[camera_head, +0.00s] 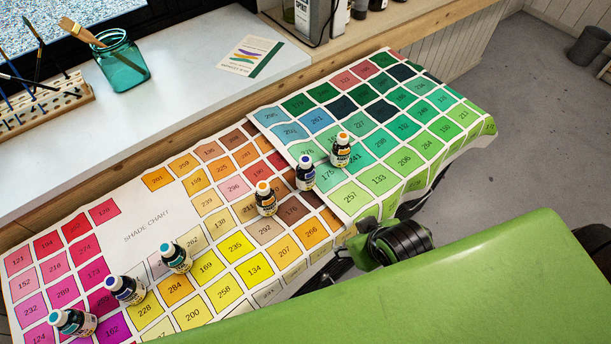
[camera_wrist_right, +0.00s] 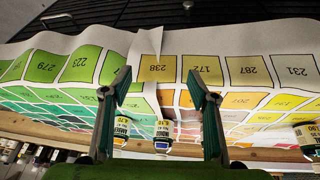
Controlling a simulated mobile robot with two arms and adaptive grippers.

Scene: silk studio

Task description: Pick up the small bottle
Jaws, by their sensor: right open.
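Several small dark bottles with coloured caps stand upright on the shade chart (camera_head: 145,226). Two have orange caps: a right one (camera_head: 342,150) and a middle one (camera_head: 265,197). A violet-capped one (camera_head: 305,172) stands between them; teal- and blue-capped ones (camera_head: 175,257) stand lower left. Which one the task means, I cannot tell. In the wrist view, my right gripper (camera_wrist_right: 158,82) is open and empty, its fingers wide apart. Two bottles (camera_wrist_right: 163,134) show beyond and between the fingers, apart from them, and another (camera_wrist_right: 308,136) at the right edge. My left gripper is not in view.
A white counter (camera_head: 185,100) behind the chart holds a teal glass jar (camera_head: 122,62) with a brush, a wooden tool rack (camera_head: 40,106) and a leaflet (camera_head: 251,56). The chart overhangs the front edge. Grey floor (camera_head: 540,120) is open at right.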

